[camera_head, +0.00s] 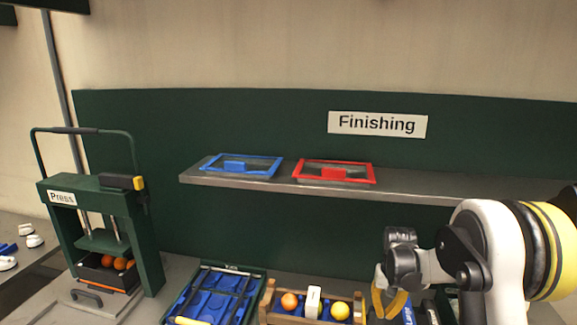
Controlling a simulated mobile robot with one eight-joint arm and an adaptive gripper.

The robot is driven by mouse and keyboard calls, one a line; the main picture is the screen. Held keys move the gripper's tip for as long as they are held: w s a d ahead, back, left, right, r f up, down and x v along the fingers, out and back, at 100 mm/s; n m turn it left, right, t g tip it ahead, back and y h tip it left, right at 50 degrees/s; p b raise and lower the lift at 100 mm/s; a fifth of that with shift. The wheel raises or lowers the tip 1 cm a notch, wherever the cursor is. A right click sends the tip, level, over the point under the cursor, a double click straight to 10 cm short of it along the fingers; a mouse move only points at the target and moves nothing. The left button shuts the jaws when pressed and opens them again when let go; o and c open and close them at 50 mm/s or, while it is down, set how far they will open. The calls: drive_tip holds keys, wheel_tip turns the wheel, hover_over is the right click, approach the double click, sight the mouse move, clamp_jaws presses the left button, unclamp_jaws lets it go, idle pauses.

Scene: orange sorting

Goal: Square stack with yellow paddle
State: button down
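My gripper (388,298) is at the lower right, pointing down, just right of a wooden crate. Yellow curved parts show at its tip; I cannot tell whether they are its fingers or something held. A yellow bar (190,321), perhaps the paddle's handle, shows at the bottom edge by a dark green frame with blue compartments (212,295). The wooden crate (268,300) holds an orange fruit (289,301) and a yellow fruit (340,310), with a white upright card (313,300) between them. No square stack can be made out; the bottom edge cuts off the worktop.
A green press (98,205) at left has a dark tray (92,272) with oranges (120,263) in it. A grey shelf (235,186) under the "Finishing" sign (378,124) holds a blue-framed lid (240,165) and a red-framed lid (335,171). White cups (33,240) stand far left.

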drive_tip(key=shift+d+f, duration=0.1)
drive_tip(key=shift+d, duration=0.05)
wheel_tip(320, 180, up, 8)
drive_tip(key=p, duration=0.3)
drive_tip(key=shift+d+p, duration=0.4)
drive_tip(key=shift+d, duration=0.05)
idle(0.4)
